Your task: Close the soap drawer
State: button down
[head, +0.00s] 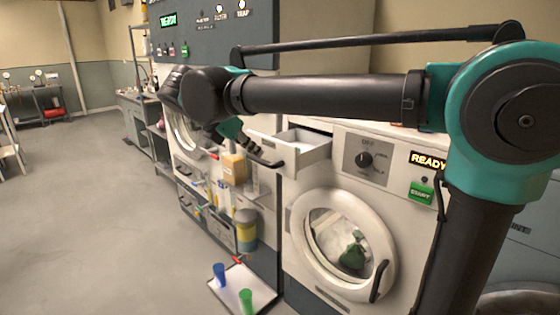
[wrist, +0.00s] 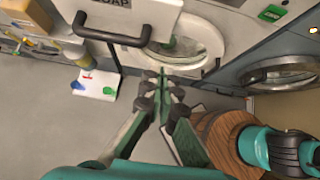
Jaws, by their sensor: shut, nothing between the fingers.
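The soap drawer (head: 308,150) is white and stands pulled out of the washing machine at its upper left, its inside showing from above. In the wrist view its front (wrist: 150,12) carries a SOAP label and a black bar handle (wrist: 112,38). My gripper (wrist: 162,76) is shut and empty, its fingertips just right of and below the handle in that view, with a gap between them. In the head view my gripper (head: 248,146) shows partly behind my arm, near the drawer front; contact cannot be told there.
The washer's round door (head: 342,245) is shut below the drawer. A shelf cart with a beige box (head: 233,168) and a yellow-grey container (head: 246,230) stands left of it. A white tray (head: 262,285) holds blue and green cups. Open floor (head: 90,220) lies to the left.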

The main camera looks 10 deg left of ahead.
aim_at(290, 166)
jog(key=x, duration=1)
jog(key=shift+w+d+r, duration=0.1)
jog(key=shift+w+d, duration=0.65)
jog(key=shift+w, duration=0.25)
jog(key=shift+w+d, duration=0.4)
jog(key=shift+w, duration=0.15)
jog(key=shift+w, duration=0.1)
jog(key=w+d, duration=0.4)
jog(key=w, duration=0.1)
jog(key=w+d, duration=0.4)
jog(key=w, duration=0.1)
jog(key=w+d, duration=0.3)
jog(key=w, duration=0.2)
jog(key=shift+d, duration=0.4)
jog(key=shift+w+d, duration=0.2)
jog(key=shift+r, duration=0.1)
